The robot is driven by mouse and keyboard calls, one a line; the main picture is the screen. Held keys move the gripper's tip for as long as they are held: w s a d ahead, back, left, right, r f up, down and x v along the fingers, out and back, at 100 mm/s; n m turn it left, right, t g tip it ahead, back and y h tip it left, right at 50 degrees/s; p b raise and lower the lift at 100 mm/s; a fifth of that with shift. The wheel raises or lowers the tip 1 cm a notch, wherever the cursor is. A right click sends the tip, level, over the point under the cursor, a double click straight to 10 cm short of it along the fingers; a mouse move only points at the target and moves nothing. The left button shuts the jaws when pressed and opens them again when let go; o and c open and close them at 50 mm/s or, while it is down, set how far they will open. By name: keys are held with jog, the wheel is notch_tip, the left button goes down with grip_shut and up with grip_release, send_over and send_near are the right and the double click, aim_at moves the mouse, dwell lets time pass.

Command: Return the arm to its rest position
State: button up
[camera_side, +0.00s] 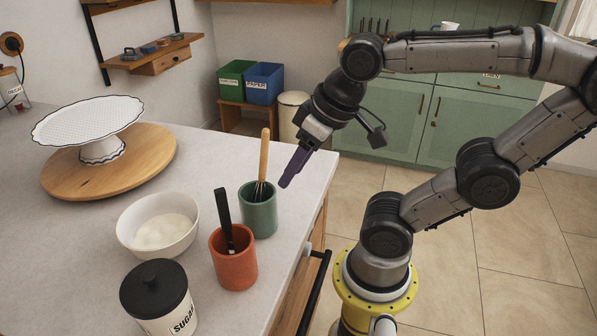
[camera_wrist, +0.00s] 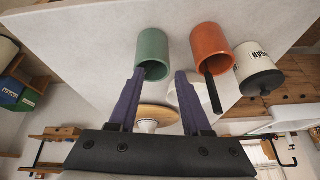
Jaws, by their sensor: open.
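My gripper (camera_side: 292,167) is raised in the air near the right edge of the counter, beside the green crock. In the wrist view my gripper (camera_wrist: 159,73) shows two purple fingers spread apart with nothing between them. The green crock (camera_side: 260,220) stands upright on the counter and holds a whisk (camera_side: 263,160) with a wooden handle. It also shows in the wrist view (camera_wrist: 153,47), beyond the left finger. My arm reaches from its yellow-ringed base over to the counter.
An orange crock (camera_side: 233,268) with a black-handled tool, a white bowl (camera_side: 158,226) and a sugar canister (camera_side: 160,295) stand on the counter (camera_side: 215,160). A cake stand (camera_side: 88,118) sits on a round wooden board (camera_side: 150,160). Green cabinets (camera_side: 395,120) stand behind. The tiled floor is clear.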

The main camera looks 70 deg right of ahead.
jog(key=shift+s+f+n, duration=0.4)
jog(key=shift+f+n, duration=0.25)
jog(key=shift+n, duration=0.15)
dwell(0.8)
